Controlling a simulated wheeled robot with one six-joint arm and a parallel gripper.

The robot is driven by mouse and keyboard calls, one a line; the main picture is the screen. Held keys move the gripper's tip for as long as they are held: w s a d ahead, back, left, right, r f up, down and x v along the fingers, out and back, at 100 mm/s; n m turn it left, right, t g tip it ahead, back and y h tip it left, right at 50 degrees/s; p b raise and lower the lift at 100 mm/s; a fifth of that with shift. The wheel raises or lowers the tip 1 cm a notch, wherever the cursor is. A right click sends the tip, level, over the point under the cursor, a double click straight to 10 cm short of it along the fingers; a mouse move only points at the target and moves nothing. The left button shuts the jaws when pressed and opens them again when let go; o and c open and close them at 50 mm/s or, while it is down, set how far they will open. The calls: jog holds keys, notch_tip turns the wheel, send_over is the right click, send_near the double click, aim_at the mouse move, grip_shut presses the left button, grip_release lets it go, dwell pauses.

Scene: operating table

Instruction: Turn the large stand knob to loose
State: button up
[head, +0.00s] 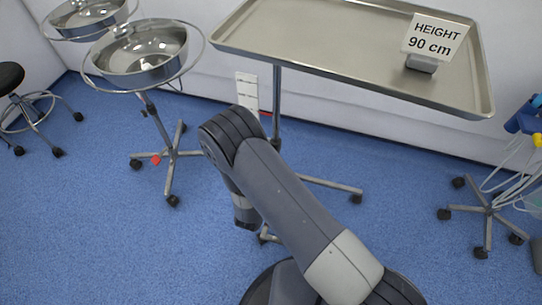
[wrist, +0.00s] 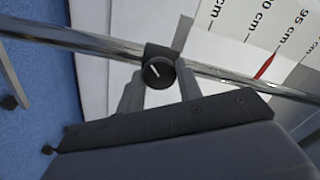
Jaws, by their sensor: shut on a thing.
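The large stand knob (wrist: 157,73) is round and black with a white line on its face, and sits on a dark collar around the shiny pole (wrist: 90,38) in the wrist view. My gripper (wrist: 159,86) has one grey finger on each side of the knob and is shut on it. The white line runs slantwise. In the head view my arm hides the knob and the gripper. The stand's pole (head: 277,95) rises there to a steel tray (head: 330,45).
A height scale (wrist: 285,35) with a red pointer (wrist: 264,66) is beside the pole. A sign (head: 434,38) reading "HEIGHT 90 cm" stands on the tray. A wheeled basin stand (head: 146,68) is left, a stool (head: 10,78) far left, another wheeled base (head: 487,211) right. Blue floor is clear between.

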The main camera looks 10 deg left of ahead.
jog(key=shift+n+p, duration=0.7)
jog(key=shift+n, duration=3.9)
jog(key=o, duration=1)
jog(key=shift+c, duration=0.2)
jog(key=s+a+p, duration=0.1)
jog(key=s, duration=0.9)
jog(key=shift+s+a, duration=0.25)
jog(key=shift+s, duration=0.15)
